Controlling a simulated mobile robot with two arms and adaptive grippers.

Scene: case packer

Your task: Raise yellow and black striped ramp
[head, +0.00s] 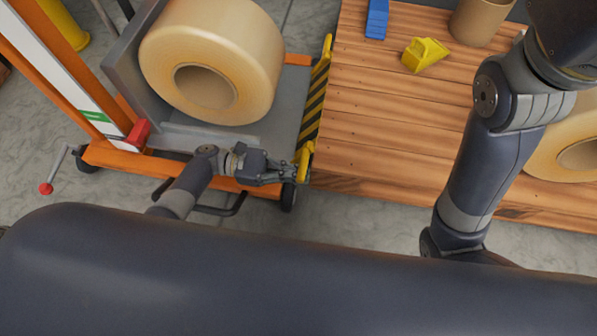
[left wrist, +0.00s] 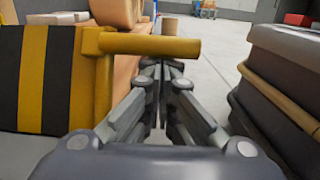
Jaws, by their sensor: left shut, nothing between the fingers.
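The yellow and black striped ramp (head: 314,100) is a narrow panel on the right edge of the lift cart's platform, beside the wooden deck. In the left wrist view its striped face (left wrist: 35,80) stands up at the left and looks steep or upright. A yellow bar handle (left wrist: 150,45) sticks out from its near end. My left gripper (head: 290,174) is shut and empty at that near end. In the left wrist view its fingertips (left wrist: 162,68) lie just below the bar; I cannot tell whether they touch. My right gripper is out of view; only its arm shows.
A large tape roll (head: 255,60) sits on the orange lift cart (head: 235,187). The wooden deck (head: 385,120) at the right carries a blue block (head: 377,18), a yellow wedge (head: 425,54), a cardboard tube (head: 480,20) and another roll (head: 560,150). Grey floor (head: 340,222) is open in front.

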